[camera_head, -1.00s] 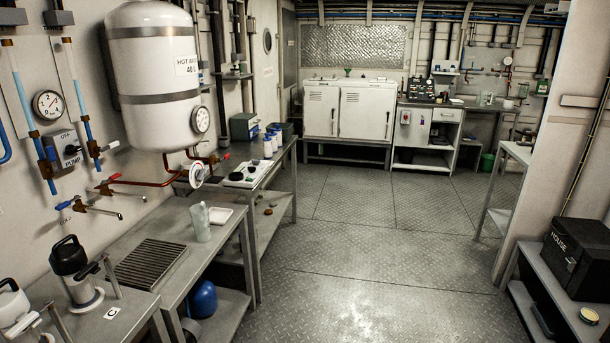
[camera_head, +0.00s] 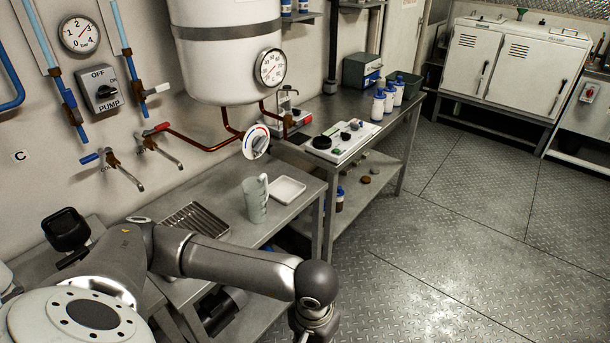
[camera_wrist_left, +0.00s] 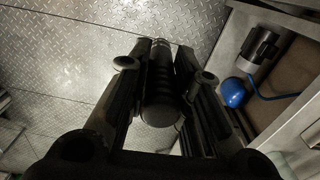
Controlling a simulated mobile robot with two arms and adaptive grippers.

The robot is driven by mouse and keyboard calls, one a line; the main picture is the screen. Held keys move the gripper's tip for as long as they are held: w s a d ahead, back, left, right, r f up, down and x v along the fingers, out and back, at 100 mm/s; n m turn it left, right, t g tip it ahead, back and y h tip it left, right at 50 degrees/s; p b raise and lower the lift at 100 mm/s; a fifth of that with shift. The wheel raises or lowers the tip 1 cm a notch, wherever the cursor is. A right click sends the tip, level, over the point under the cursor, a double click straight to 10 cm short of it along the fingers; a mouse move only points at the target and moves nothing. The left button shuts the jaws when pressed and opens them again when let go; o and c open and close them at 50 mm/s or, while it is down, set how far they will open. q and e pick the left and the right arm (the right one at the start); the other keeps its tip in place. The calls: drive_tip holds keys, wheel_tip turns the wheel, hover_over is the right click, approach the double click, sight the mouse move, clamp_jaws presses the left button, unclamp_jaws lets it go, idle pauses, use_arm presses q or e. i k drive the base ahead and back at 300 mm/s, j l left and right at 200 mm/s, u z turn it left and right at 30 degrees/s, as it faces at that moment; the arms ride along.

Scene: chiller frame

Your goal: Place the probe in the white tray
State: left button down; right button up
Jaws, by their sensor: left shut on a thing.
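The white tray (camera_head: 287,189) lies empty on the metal bench, just right of a grey-green jug (camera_head: 256,200). My left arm reaches across the front of the head view, and its gripper is below the picture's edge. In the left wrist view my left gripper (camera_wrist_left: 165,72) is shut on a dark, ridged cylinder, which looks like the probe (camera_wrist_left: 160,100). The probe is over the floor, apart from the tray. My right gripper is not in view.
A slatted drain grate (camera_head: 195,218) lies left of the jug. A further bench holds a white board (camera_head: 343,141) and several bottles. In the wrist view a blue ball (camera_wrist_left: 233,92) is on a shelf. Floor at right is clear.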

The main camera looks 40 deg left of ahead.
sight(286, 200)
drive_tip(key=i+l+u, duration=0.1)
drive_tip(key=i+u, duration=0.25)
drive_tip(key=i, duration=0.15)
drive_tip(key=i+l+u, duration=0.35)
drive_tip(key=i, duration=0.2)
drive_tip(key=i+l+u, duration=0.25)
drive_tip(key=i+u, duration=0.15)
drive_tip(key=i+l+u, duration=0.65)
drive_tip(key=l+u, duration=0.15)
drive_tip(key=l, duration=0.15)
drive_tip(key=i+l+u, duration=0.15)
drive_tip(key=l+u, duration=0.15)
drive_tip(key=i+l+u, duration=0.1)
drive_tip(key=l+u, duration=0.15)
drive_tip(key=l, duration=0.25)
